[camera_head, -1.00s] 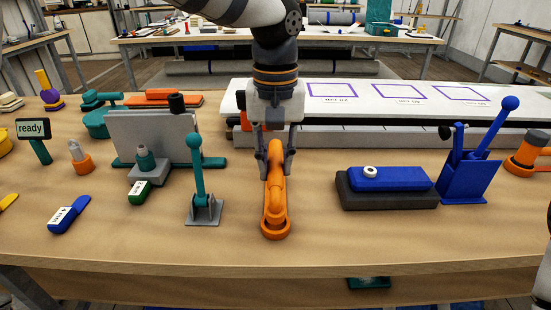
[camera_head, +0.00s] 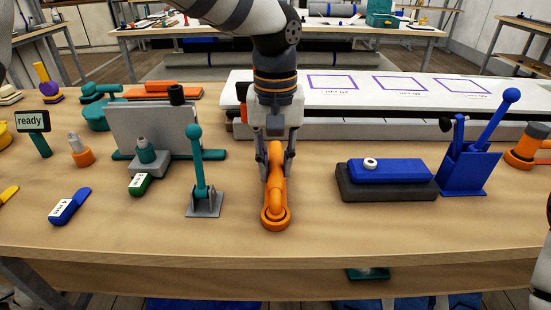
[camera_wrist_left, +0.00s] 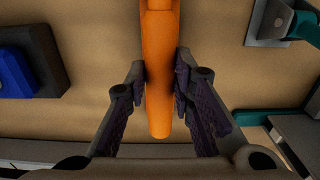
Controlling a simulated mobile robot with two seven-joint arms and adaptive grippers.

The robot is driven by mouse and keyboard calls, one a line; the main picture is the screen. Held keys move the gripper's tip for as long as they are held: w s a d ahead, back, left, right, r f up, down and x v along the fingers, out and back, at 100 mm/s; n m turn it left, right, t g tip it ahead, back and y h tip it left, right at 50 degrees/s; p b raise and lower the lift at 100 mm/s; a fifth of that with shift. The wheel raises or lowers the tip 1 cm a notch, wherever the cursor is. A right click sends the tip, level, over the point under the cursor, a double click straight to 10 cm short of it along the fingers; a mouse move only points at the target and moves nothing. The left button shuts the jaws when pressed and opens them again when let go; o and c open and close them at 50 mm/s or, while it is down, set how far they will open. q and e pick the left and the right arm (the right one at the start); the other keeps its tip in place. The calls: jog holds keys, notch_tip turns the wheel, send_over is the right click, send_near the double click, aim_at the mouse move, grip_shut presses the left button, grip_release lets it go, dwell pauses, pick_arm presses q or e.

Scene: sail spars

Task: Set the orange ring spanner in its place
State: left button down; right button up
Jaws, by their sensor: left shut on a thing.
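The orange ring spanner (camera_head: 275,198) points toward the table's front edge in the head view, its ring end nearest me. My left gripper (camera_head: 275,155) comes down from above and is shut on its far end. In the left wrist view the orange handle (camera_wrist_left: 160,60) runs between the two dark finger pads of the left gripper (camera_wrist_left: 160,92), one on each side. I cannot tell whether the spanner touches the wooden table (camera_head: 330,235) or hangs just above it. My right gripper is not in view.
A teal lever on a grey base (camera_head: 203,205) stands left of the spanner. A blue block on a dark base (camera_head: 390,173) and a blue holder (camera_head: 466,172) lie to the right. A white board with purple outlines (camera_head: 350,98) is behind. The table front is clear.

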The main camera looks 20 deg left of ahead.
pick_arm(q)
jog(key=c, duration=1.3)
grip_release()
notch_tip(320, 180, up, 12)
